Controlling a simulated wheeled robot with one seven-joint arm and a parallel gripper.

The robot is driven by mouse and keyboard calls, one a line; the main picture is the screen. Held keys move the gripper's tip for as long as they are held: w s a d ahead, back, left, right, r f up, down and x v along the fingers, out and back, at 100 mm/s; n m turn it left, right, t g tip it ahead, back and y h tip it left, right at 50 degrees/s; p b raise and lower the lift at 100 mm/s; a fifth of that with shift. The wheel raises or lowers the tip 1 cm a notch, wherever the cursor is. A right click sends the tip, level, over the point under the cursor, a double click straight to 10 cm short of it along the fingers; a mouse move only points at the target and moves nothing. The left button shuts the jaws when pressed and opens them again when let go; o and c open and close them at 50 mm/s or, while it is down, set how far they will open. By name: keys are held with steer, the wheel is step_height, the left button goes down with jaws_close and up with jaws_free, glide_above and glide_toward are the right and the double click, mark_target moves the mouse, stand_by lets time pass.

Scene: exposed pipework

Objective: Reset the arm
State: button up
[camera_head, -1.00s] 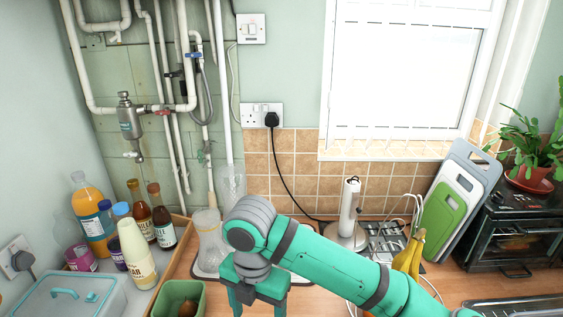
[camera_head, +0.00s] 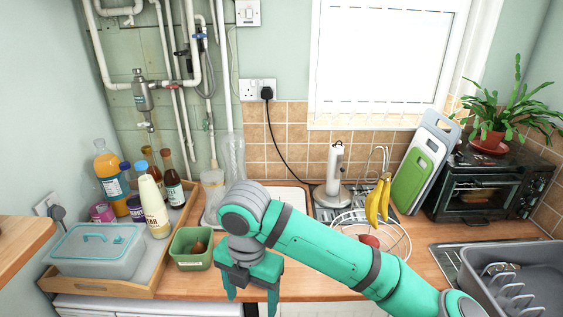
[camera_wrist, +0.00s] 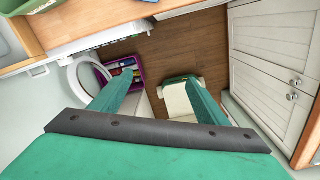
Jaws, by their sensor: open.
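My gripper (camera_head: 250,290) hangs pointing down at the front edge of the wooden counter in the head view, beside the green tub. Its two teal fingers stand apart with nothing between them. In the wrist view the open fingers of my gripper (camera_wrist: 155,100) reach out over the floor. My teal arm comes in from the lower right and covers part of the counter.
A green tub (camera_head: 192,249), a lidded box (camera_head: 97,250) and several bottles stand at the left. Bananas (camera_head: 378,201) and a wire basket are behind my arm. A grey dish rack (camera_head: 515,285) is at the right. A purple crate (camera_wrist: 122,70) stands on the floor.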

steer(key=w+a+r+m+t+y, duration=0.15)
steer(key=a+m+t+y, duration=0.4)
steer(key=a, duration=0.65)
steer(key=w+a+r+m+t+y, duration=0.1)
steer(key=w+a+m+t+y, duration=0.15)
steer(key=a+m+y, duration=0.6)
steer(key=s+d+f+m+t+h, duration=0.4)
steer(key=d+f+m+h, duration=0.15)
steer(key=f+m, duration=0.3)
steer(key=s+d+f+m+t+h, duration=0.4)
steer(key=d+f+m+t, duration=0.1)
steer(key=d+f+m, duration=0.3)
steer(key=s+d+f+h, duration=0.1)
steer(key=s+d, duration=0.3)
steer(key=s, duration=0.4)
steer(key=s+d+f+g+h, duration=0.1)
steer(key=s+d+f+h, duration=0.1)
steer(key=s+d, duration=0.3)
steer(key=s+d+f+h, duration=0.1)
steer(key=s+d, duration=0.3)
steer(key=s, duration=0.7)
steer(key=shift+s+d+f+m+g+h, duration=0.25)
steer(key=shift+f+m+g+h, duration=0.15)
steer(key=shift+f, duration=0.25)
